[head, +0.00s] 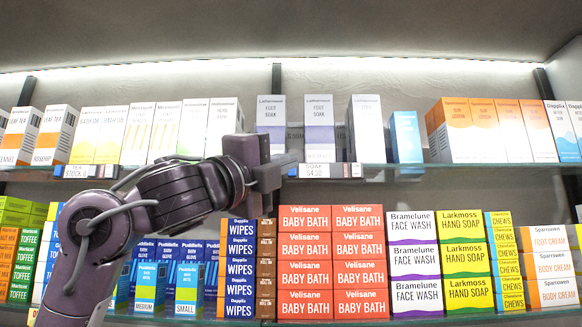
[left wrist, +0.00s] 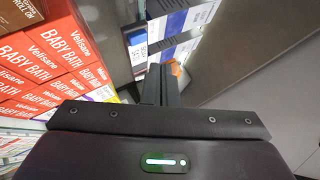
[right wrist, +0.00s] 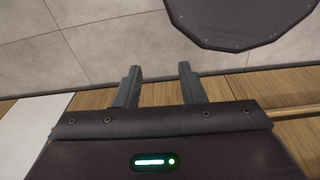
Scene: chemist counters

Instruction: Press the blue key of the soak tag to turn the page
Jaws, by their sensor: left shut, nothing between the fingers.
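The soak tag (head: 320,170) is a small label on the upper shelf's front edge, under the foot soak boxes (head: 318,125). In the left wrist view the shut fingers (left wrist: 160,82) point toward the tag (left wrist: 138,54). My right gripper (right wrist: 158,85) is open and empty, seen only in the right wrist view, away from the shelves.
Another shelf tag (head: 90,171) sits further left on the same glass edge. Below, red baby bath boxes (head: 331,262) and face wash boxes (head: 415,262) are stacked close under the left gripper. The space in front of the upper shelf's right half is clear.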

